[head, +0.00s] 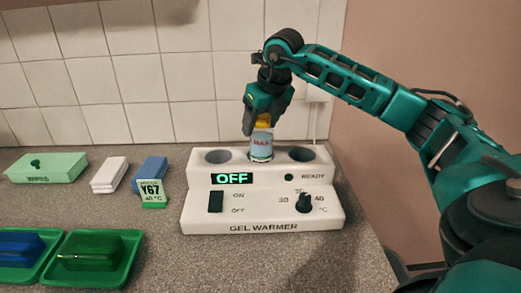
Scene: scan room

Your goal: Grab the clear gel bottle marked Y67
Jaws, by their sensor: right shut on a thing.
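My right gripper (263,121) comes down from above and is shut on a gel bottle (261,145) near its yellow cap. The bottle is pale with a light blue tint and small red lettering that is too small to read. It is upright at the middle well of the white gel warmer (262,213), with its lower end at the well; how deep it sits is unclear. A small green sign (151,193) reading Y67 and 40 °C stands on the counter left of the warmer. My left gripper is not in view.
The warmer's left well (218,156) and right well (301,154) look empty; its display reads OFF. A green wipes box (47,168), white block (109,174) and blue block (150,171) lie left. Tiled wall behind.

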